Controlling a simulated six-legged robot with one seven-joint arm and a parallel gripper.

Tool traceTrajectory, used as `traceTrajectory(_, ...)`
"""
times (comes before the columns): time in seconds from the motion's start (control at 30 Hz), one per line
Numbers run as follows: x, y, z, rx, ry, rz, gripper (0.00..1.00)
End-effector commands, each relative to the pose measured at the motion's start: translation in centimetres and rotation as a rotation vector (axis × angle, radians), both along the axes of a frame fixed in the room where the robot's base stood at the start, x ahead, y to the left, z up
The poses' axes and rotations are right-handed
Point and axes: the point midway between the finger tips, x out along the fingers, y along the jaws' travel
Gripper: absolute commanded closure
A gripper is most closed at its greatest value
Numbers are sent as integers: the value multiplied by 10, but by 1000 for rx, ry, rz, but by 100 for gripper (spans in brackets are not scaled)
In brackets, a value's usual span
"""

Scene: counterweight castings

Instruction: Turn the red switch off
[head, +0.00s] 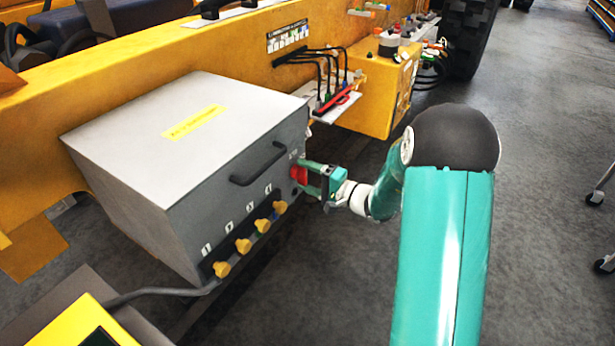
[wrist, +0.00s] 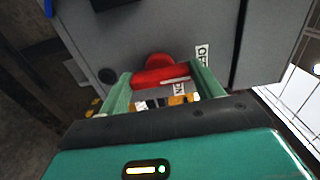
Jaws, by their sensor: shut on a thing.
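The red switch (head: 299,174) sits on the front face of the grey box (head: 190,140), near its right end. My gripper (head: 312,176) reaches it from the right, its fingers at the switch. In the wrist view the red switch (wrist: 160,73) has a wide red handle lying between my two green fingers (wrist: 163,84). The gripper is shut on this handle. An "OFF" label (wrist: 202,56) is beside the switch, and an "ON" label (wrist: 179,88) shows at the handle's lower edge, partly hidden.
A dark handle (head: 258,164) sticks out of the box face left of the switch. Several yellow knobs (head: 243,245) line the lower front edge. A yellow frame (head: 130,75) runs behind the box. Open grey floor (head: 545,130) lies to the right.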

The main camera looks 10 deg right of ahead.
Motion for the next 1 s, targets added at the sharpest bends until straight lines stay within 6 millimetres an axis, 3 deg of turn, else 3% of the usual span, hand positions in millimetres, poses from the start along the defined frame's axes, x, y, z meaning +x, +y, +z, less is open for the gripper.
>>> traceTrajectory(0.27,0,-2,-1,-4,1,-3,57)
traceTrajectory(0.3,0,-2,-1,-4,1,-3,29)
traceTrajectory(0.4,0,-2,-1,-3,0,-2,13)
traceTrajectory(0.77,-3,-5,0,-2,1,-2,13)
traceTrajectory(1.0,-30,-33,0,-1,0,-6,13)
